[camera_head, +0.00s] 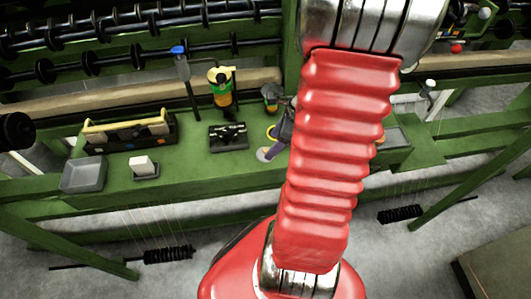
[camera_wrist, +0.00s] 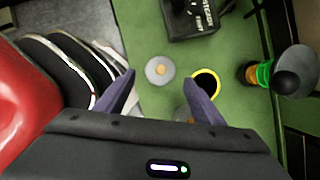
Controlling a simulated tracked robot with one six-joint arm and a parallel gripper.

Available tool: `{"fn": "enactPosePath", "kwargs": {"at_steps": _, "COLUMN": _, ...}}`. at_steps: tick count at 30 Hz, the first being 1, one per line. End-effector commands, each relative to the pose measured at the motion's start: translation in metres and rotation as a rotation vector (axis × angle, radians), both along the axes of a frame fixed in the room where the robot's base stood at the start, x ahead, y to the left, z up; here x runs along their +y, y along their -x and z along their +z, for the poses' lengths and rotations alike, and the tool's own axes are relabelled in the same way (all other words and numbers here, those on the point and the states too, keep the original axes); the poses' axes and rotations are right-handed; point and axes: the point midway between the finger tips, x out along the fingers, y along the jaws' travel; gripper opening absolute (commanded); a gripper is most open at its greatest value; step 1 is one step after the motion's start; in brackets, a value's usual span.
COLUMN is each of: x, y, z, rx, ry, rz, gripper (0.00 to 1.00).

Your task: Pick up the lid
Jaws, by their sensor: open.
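The lid seems to be a small pale grey disc with a lighter centre (camera_wrist: 160,70), lying flat on the green bench in the wrist view. In the head view it is the pale disc (camera_head: 263,155) near the bench's front, left of my red arm. My gripper (camera_wrist: 159,78) is open, with its two dark fingers apart. In the wrist view the fingertips lie to either side of the disc's lower part; the gap in height is hard to tell. A dark round opening with a yellow rim (camera_wrist: 206,83) is beside the right finger, which partly covers it.
A black box with white lettering (camera_wrist: 192,18) stands close by the lid. A grey-topped container with green and orange bands (camera_wrist: 262,74) stands beyond the yellow rim. A grey tray (camera_head: 84,174), a white block (camera_head: 143,165) and a tool box (camera_head: 130,133) are on the left bench.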

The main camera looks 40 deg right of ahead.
Motion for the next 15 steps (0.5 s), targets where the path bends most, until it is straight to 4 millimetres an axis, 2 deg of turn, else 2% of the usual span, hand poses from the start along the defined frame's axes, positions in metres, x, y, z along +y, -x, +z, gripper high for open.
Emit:
{"fn": "enactPosePath", "kwargs": {"at_steps": 10, "x": 0.0005, "y": -0.0007, "z": -0.0014, "rx": 0.0, "ry": 0.0, "rz": 0.001, "gripper": 0.62}}
{"fn": "enactPosePath", "kwargs": {"at_steps": 15, "x": 0.0023, "y": -0.0036, "z": -0.0103, "rx": 0.001, "ry": -0.001, "rz": 0.002, "gripper": 0.62}}
